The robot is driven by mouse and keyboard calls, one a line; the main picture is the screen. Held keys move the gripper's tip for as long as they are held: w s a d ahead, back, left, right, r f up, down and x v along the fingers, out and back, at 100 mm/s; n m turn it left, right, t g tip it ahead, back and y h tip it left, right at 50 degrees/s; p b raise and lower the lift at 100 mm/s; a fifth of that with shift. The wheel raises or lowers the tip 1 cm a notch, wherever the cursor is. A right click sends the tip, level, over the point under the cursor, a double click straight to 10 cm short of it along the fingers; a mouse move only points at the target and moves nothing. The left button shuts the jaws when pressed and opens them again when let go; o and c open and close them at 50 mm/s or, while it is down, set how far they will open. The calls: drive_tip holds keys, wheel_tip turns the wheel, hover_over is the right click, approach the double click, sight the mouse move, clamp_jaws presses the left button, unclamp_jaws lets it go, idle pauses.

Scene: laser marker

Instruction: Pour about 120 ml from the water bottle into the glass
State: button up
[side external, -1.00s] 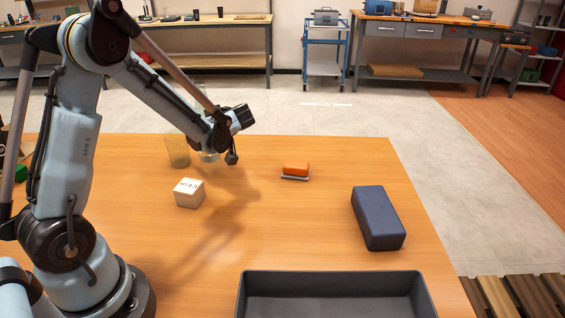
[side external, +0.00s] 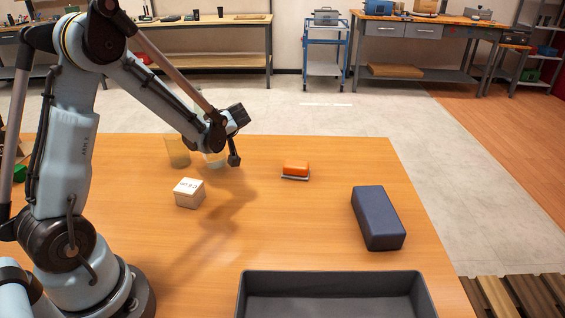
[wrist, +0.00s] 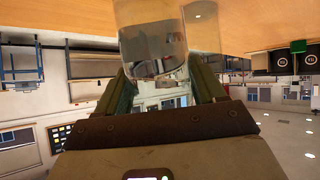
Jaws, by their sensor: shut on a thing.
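My gripper (wrist: 163,72) is shut on a clear vessel, the water bottle (wrist: 152,42), which sits between the two jaws in the wrist view. In the side view, the lower part of the bottle (side external: 214,160) shows just below my wrist; the jaws are hidden there. A yellowish see-through tumbler, the glass (side external: 178,151), stands upright on the table just left of the bottle. A second clear shape, likely the glass (wrist: 202,28), shows beside the bottle in the wrist view. The water level cannot be made out, and no stream shows.
A white lettered box (side external: 189,193) stands in front of the glass. An orange block on a grey base (side external: 296,169) lies to the right. A dark blue block (side external: 377,218) and a grey tray (side external: 335,275) are farther right and front. The table's middle is clear.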

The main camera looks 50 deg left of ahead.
sight(226, 159)
drive_tip(key=shift+w+d+n+t+h, duration=0.2)
drive_tip(key=shift+n+t+h, duration=0.35)
drive_tip(key=shift+h, duration=0.45)
drive_tip(key=shift+d+f+n+t+h, duration=0.1)
drive_tip(key=shift+f+n+t+h, duration=0.1)
drive_tip(key=shift+t+h, duration=0.3)
drive_tip(key=shift+d+f+n+t+h, duration=0.1)
drive_tip(key=shift+n+t+h, duration=0.05)
drive_tip(key=shift+h, duration=0.55)
drive_tip(key=w+d+f+t+h, duration=0.1)
drive_tip(key=h, duration=0.1)
drive_tip(key=w+d+f+n+t+h, duration=0.1)
drive_tip(key=t+h, duration=0.1)
drive_tip(key=shift+d+n, duration=0.25)
drive_tip(key=shift+n, duration=0.05)
drive_tip(key=shift+w+d+r+h+p, duration=0.1)
drive_tip(key=shift+d+r+h+p, duration=0.1)
drive_tip(key=shift+r+h+p, duration=0.3)
drive_tip(key=shift+a+r+n+t+h, duration=0.2)
drive_tip(key=shift+r+n+t+h, duration=0.2)
drive_tip(key=shift+r+t+h, duration=0.4)
drive_tip(key=shift+r, duration=0.3)
drive_tip(key=shift+r+t+h+p, duration=0.3)
drive_tip(key=shift+r+t+h, duration=0.15)
drive_tip(key=shift+r, duration=0.25)
drive_tip(key=shift+w+d+r+n+p, duration=0.1)
drive_tip(key=shift+d+r+n+p, duration=0.25)
drive_tip(key=shift+d, duration=0.1)
